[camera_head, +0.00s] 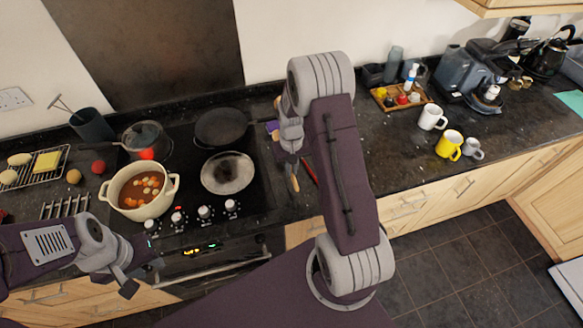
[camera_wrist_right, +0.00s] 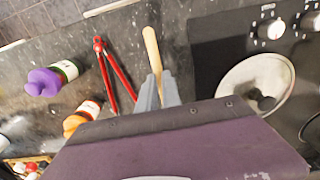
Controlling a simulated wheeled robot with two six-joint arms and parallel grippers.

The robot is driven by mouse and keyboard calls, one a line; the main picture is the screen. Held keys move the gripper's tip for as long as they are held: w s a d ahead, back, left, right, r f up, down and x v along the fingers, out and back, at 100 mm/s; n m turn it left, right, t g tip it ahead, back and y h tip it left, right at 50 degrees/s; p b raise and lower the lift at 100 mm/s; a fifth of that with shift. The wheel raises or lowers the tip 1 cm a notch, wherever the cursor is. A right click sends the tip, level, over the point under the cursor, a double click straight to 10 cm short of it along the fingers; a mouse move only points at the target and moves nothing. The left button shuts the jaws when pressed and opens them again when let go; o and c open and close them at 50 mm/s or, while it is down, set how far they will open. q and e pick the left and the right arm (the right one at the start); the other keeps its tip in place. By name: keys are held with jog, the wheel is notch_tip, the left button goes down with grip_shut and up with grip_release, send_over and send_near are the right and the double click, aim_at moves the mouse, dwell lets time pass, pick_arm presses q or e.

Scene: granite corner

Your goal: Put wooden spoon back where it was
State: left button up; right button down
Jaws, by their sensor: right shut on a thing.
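The wooden spoon (camera_wrist_right: 151,48) is in the right wrist view, its pale stick end pointing away from my fingers above the dark granite counter. It also shows in the head view (camera_head: 295,184), just right of the hob. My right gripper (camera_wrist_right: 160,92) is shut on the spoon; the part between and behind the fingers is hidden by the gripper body. In the head view my right arm hides much of that counter strip. My left gripper (camera_head: 140,278) is open and empty, low in front of the oven, away from the spoon.
Red tongs (camera_wrist_right: 106,72), a purple-capped bottle (camera_wrist_right: 46,80) and an orange-capped bottle (camera_wrist_right: 80,118) stand or lie beside the spoon. The hob holds a cream soup pot (camera_head: 138,207), a glass lid (camera_head: 228,173) and a frying pan (camera_head: 220,126). A dark utensil crock (camera_head: 92,126) stands back left.

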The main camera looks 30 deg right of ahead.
jog(key=b, duration=0.5)
send_over(292, 187)
notch_tip(292, 187, down, 7)
jog(key=shift+w+r, duration=0.15)
jog(key=shift+f, duration=0.55)
jog(key=c, duration=1.5)
grip_release()
jog(key=shift+o, duration=0.2)
jog(key=o, duration=0.8)
